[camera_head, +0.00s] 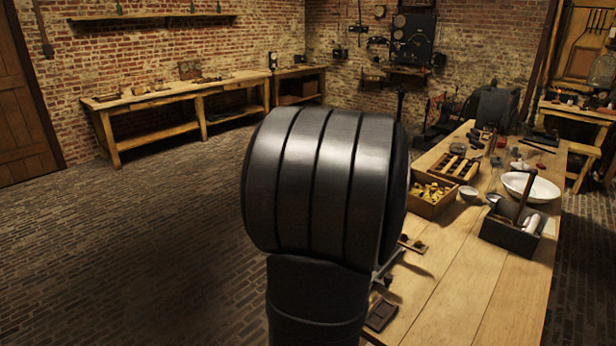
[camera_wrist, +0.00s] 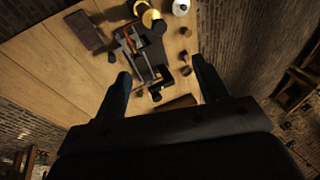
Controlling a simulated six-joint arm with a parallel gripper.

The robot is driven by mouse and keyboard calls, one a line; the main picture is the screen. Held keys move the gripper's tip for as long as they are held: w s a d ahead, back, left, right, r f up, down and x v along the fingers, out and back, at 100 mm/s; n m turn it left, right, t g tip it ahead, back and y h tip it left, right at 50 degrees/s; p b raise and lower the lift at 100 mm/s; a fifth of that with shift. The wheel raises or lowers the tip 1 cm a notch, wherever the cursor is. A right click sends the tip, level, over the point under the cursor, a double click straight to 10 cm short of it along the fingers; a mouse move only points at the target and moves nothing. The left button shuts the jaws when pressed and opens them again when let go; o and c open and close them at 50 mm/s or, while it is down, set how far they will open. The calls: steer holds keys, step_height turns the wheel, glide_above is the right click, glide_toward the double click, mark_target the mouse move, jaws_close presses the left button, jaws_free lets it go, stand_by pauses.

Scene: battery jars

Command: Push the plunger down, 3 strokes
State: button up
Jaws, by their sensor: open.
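My gripper (camera_wrist: 161,67) shows in the wrist view with its two dark fingers wide apart and nothing between them in its grip. Past the fingertips, a dark apparatus (camera_wrist: 143,55) with thin rods and a small red part lies or stands on the wooden table (camera_wrist: 75,68). I cannot tell which part of it is the plunger, or whether it is up or down. The fingers look apart from the apparatus. In the head view my own dark arm fills the middle and hides the gripper and most of the apparatus.
A yellow object (camera_wrist: 149,17) and a white bottle-like object (camera_wrist: 181,7) stand beyond the apparatus. A dark flat box (camera_wrist: 86,30) lies to its left. In the head view, a wooden box of yellow pieces (camera_head: 432,197), a white bowl (camera_head: 540,188) and a dark tray (camera_head: 508,238) occupy the table.

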steer(key=w+a+h, duration=0.1)
steer(key=w+a+f+g+h, duration=0.1)
steer(key=w+a, duration=0.1)
steer(key=shift+w+a+f+h, duration=0.2)
steer(key=shift+w+h, duration=0.1)
jaws_close()
steer(key=shift+w+a+g+h, duration=0.3)
steer(key=shift+w+a+h, duration=0.05)
steer(key=shift+w+h, duration=0.1)
steer(key=shift+f, duration=0.15)
steer(key=x, duration=1.2)
steer(key=shift+s+a+f, duration=0.25)
steer(key=shift+a+f, duration=0.05)
steer(key=shift+f, duration=0.6)
